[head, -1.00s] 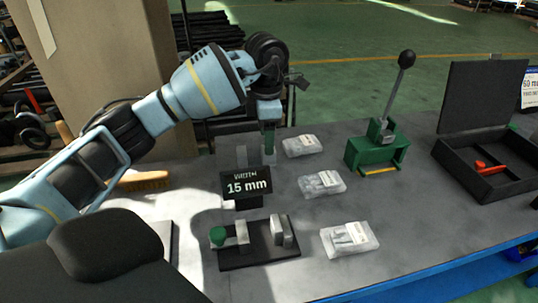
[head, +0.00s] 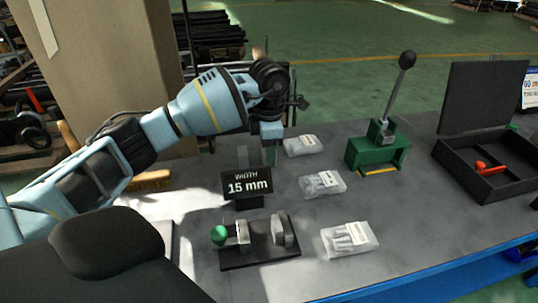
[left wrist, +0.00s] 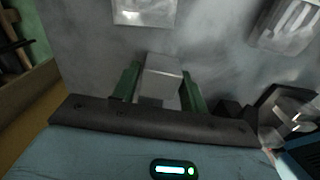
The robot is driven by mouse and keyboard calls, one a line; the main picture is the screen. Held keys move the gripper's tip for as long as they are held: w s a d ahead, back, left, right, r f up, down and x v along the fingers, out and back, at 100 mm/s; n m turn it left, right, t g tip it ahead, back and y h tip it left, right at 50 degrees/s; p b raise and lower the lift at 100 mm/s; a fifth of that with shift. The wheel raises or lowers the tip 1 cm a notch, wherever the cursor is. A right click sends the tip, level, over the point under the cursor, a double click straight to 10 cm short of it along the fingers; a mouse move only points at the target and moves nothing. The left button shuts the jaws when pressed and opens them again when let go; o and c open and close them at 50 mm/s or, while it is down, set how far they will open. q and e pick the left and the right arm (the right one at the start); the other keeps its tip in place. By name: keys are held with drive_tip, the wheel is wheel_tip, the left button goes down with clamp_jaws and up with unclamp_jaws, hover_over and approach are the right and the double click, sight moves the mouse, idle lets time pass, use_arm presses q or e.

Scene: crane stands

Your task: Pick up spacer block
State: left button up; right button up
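A pale grey spacer block (left wrist: 160,78) stands between the two green fingers of my left gripper (left wrist: 160,85) in the left wrist view. The fingers flank it closely, and a narrow gap seems to show on the left side. In the head view my left gripper (head: 268,150) points down at the table behind the sign that reads "WIDTH 15 mm" (head: 246,187). My right gripper is not in view.
A black fixture (head: 258,255) with grey jaws and a green knob stands in front of the sign. Several clear bags (head: 350,238) lie right of it. A green lever press (head: 377,150) and an open black case (head: 480,180) stand further right.

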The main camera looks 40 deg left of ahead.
use_arm(q)
drive_tip(key=c, duration=0.7)
drive_tip(key=shift+r, duration=0.1)
wheel_tip(320, 180, up, 10)
drive_tip(key=shift+f, duration=0.1)
